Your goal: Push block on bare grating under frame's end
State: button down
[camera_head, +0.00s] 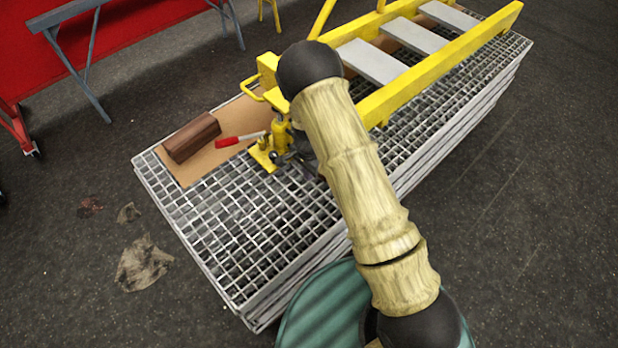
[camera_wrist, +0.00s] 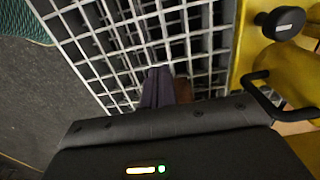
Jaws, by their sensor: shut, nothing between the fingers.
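In the wrist view, my gripper (camera_wrist: 158,88) is shut, with its fingertips low over the bare grating (camera_wrist: 110,55). A small brown piece (camera_wrist: 184,90), likely the block, shows right beside the fingers, mostly hidden; I cannot tell whether they touch. In the head view my arm hides this spot. The yellow frame (camera_head: 440,65) with grey rungs lies over the grating stack (camera_head: 250,225), its near end partly behind my arm. A brown wooden block (camera_head: 192,137) lies on cardboard at the stack's left end, away from my gripper.
A yellow jack (camera_head: 265,155) stands by the frame's near end, beside a red-handled tool (camera_head: 240,139). Yellow parts with a black knob (camera_wrist: 287,22) and black handle (camera_wrist: 270,98) crowd the wrist view's right. A teal ribbed surface (camera_head: 320,305) lies below my arm.

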notch_tip(320, 180, up, 5)
jog(key=shift+w+a+r, duration=0.1)
jog(key=shift+w+a, duration=0.05)
dwell(0.4)
